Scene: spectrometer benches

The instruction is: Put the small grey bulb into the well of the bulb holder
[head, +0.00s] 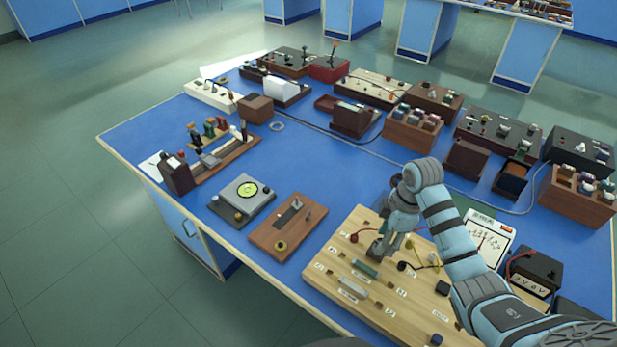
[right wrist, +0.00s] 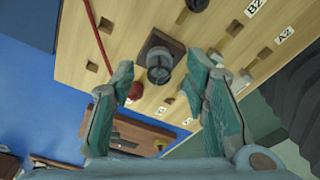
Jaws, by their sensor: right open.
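The bulb holder (right wrist: 149,43) shows in the right wrist view as a dark brown square base on the wooden board. A small grey round piece (right wrist: 158,63) stands upright at its middle; it looks like the grey bulb seated in the well, but I cannot tell how deep, or fully tell bulb from socket. My right gripper (right wrist: 164,78) is open, its fingers apart on either side of the grey piece, with visible gaps. In the head view the right gripper (head: 383,246) points down over the board and mostly hides the holder. My left gripper is not in view.
The wooden circuit board (head: 335,293) carries a green component (head: 365,268), a red knob with a red lead, and several sockets. A meter (head: 486,238) stands at right.

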